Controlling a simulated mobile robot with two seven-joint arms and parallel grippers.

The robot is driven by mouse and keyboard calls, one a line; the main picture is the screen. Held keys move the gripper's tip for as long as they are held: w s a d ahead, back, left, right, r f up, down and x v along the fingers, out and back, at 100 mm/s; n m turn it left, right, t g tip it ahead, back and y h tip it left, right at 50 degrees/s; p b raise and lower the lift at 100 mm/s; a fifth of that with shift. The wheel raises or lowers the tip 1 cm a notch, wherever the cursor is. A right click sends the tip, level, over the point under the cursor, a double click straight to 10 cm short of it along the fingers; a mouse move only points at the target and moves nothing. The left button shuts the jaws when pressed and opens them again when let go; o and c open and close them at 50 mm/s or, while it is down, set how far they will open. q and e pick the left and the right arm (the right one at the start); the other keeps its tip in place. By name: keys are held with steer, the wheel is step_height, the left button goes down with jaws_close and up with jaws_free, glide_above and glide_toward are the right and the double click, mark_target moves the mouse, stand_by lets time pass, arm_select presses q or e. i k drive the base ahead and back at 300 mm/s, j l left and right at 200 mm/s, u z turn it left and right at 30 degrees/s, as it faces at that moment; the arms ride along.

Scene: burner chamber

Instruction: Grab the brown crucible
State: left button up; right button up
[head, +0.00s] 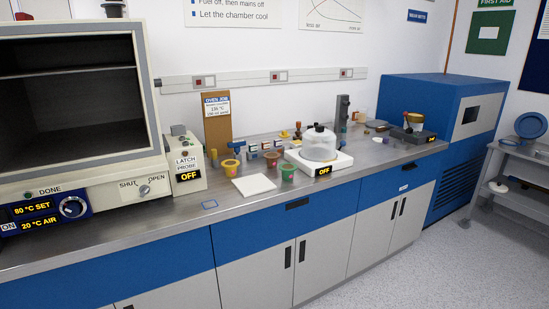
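Several small cups stand on the steel bench in the head view. One is yellow-orange (229,168), one is dark red (272,160), and one is green (288,173). A small brown piece (298,131) stands behind them near the wall, left of the glass dome. It may be the brown crucible, but it is too small to tell. Neither of my grippers shows in this view.
An open, empty oven (70,95) fills the left. A latch probe box (186,165) stands beside it. A white pad (254,185) lies before the cups. A glass dome (319,145) sits on a white unit reading OFF. A blue cabinet (445,110) is at the right.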

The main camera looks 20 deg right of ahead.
mark_target(272, 157)
steer(key=i+l, duration=0.2)
steer(key=l, duration=0.15)
steer(key=i+l, duration=0.2)
steer(key=l, duration=0.2)
steer(key=i+l+u, duration=0.1)
steer(key=i+l, duration=0.35)
steer(key=l, duration=0.3)
steer(key=i+l, duration=0.2)
steer(key=l, duration=0.15)
steer(key=i+l, duration=0.2)
steer(key=l, duration=0.2)
steer(key=i+l+u, duration=0.1)
steer(key=l, duration=0.3)
steer(key=i, duration=0.1)
